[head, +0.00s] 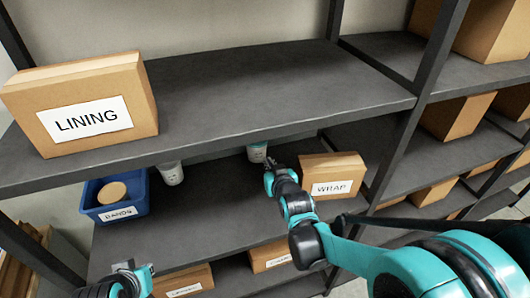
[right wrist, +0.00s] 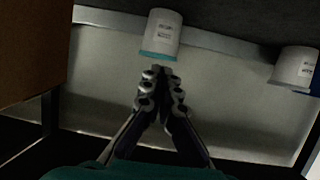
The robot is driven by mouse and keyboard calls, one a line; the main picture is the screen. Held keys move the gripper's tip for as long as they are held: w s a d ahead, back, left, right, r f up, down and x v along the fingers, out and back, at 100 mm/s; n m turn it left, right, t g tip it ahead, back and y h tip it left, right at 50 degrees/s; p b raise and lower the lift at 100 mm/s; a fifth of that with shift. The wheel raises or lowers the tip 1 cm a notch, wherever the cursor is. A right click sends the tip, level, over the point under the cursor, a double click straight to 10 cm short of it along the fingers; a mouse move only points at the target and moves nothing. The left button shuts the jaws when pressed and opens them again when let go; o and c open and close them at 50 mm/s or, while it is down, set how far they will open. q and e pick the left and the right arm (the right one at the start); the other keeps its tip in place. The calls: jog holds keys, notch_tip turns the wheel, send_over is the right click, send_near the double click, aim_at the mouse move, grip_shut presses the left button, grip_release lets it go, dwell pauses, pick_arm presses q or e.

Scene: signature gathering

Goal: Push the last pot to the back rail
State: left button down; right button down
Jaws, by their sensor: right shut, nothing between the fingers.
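Two white pots stand at the back of the middle shelf (head: 205,225) in the head view. One pot (head: 257,152) is by my right gripper (head: 268,170), and the other pot (head: 172,173) is further left. The upper shelf hides their tops. In the right wrist view the fingers (right wrist: 161,75) are shut and empty, pointing at the near pot (right wrist: 162,35) with its teal band. I cannot tell whether they touch it. The other pot (right wrist: 296,68) is at the right edge. A pale strip, perhaps the back rail (right wrist: 105,17), runs behind the near pot.
A blue bin (head: 117,205) stands left of the pots, and a WRAP box (head: 333,175) is close right of my right gripper. A LINING box (head: 85,105) sits on the upper shelf (head: 270,90), which overhangs. Part of my left arm shows at bottom left.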

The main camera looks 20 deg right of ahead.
aim_at(258, 146)
jog(key=w+b, duration=0.3)
jog(key=w, duration=1)
jog(key=shift+w+f+b, duration=0.15)
jog(key=shift+f+b, duration=0.25)
jog(key=shift+f, duration=0.3)
jog(key=shift+s, duration=0.25)
jog(key=shift+f, duration=0.1)
